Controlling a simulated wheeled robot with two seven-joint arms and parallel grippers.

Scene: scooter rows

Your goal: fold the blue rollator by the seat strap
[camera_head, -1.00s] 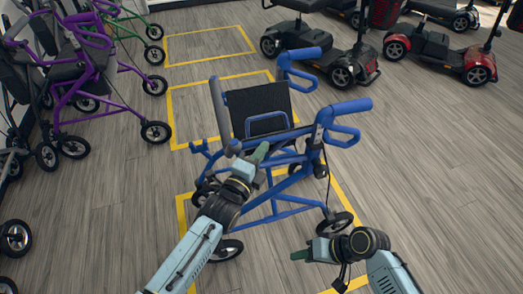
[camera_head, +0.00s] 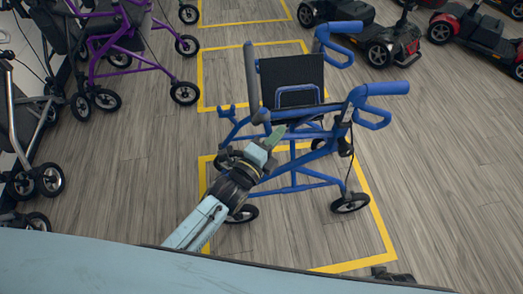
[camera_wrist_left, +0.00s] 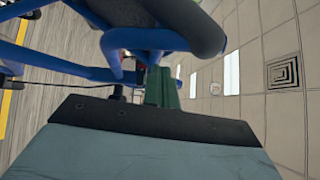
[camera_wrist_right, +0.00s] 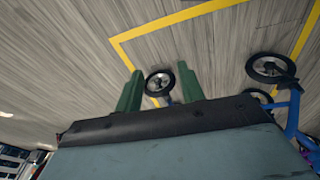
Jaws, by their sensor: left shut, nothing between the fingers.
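The blue rollator (camera_head: 385,88) stands upright with its frame spread, within a yellow floor rectangle. Its black panel (camera_head: 290,72) has a blue loop in front of it; I cannot tell the seat strap apart. My left gripper (camera_head: 274,137) is shut and empty, at the near side of the rollator just below the seat; contact is unclear. In the left wrist view its closed green fingers (camera_wrist_left: 163,88) are close to blue tubes (camera_wrist_left: 140,38). My right gripper (camera_wrist_right: 160,88) is open and empty, low near the floor, with a rollator wheel (camera_wrist_right: 160,82) beyond its fingers.
A purple rollator (camera_head: 125,55) and other walkers stand along the left. Dark mobility scooters (camera_head: 385,35) stand at the upper right. Yellow lines (camera_head: 375,225) mark the floor bays. The floor right of the blue rollator is clear.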

